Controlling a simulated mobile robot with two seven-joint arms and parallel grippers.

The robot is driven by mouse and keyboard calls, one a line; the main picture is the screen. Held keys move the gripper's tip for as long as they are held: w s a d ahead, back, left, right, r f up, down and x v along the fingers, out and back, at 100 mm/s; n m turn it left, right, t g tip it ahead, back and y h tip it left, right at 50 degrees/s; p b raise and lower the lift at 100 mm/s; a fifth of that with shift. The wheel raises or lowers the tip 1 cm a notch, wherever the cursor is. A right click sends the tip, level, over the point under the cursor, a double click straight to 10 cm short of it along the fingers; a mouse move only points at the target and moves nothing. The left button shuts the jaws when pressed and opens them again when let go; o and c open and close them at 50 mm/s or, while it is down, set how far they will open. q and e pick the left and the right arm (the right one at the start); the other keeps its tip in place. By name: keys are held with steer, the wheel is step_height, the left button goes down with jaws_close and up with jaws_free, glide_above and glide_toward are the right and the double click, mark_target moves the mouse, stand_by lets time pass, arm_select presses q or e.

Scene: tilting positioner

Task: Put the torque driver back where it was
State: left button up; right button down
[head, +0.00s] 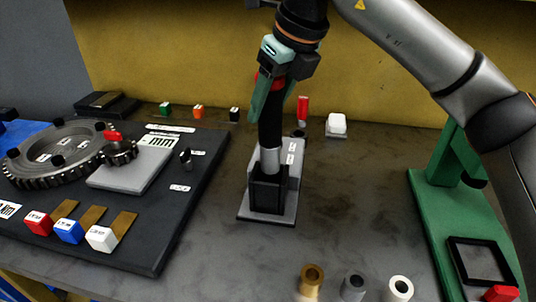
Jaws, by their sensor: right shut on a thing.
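The torque driver (270,130) stands nearly upright, with a black handle, a red band near the top and a silver lower part. My right gripper (272,95) comes down from above and is shut on its upper end. The driver's silver lower end is at the mouth of a black holder (268,197) on a grey base plate. The holder's front wall hides the tip, so I cannot tell how deep it sits or whether it touches the bottom. My left gripper is not in view.
A dark board (160,225) with a large gear ring (50,150) and coloured blocks lies left. A red cylinder (303,110) and a white block (337,124) stand behind. Several bushings (353,286) stand in front. A green stand (432,215) is right. The table right of the holder is clear.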

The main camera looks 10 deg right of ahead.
mark_target(269, 134)
steer(key=shift+f+b, duration=0.35)
steer(key=shift+f, duration=2.7)
steer(key=shift+f, duration=0.2)
steer(key=shift+c, duration=1)
jaws_free()
steer(key=shift+r, duration=0.25)
steer(key=p+v, duration=0.1)
steer(key=v, duration=1.1)
steer(key=shift+f, duration=0.1)
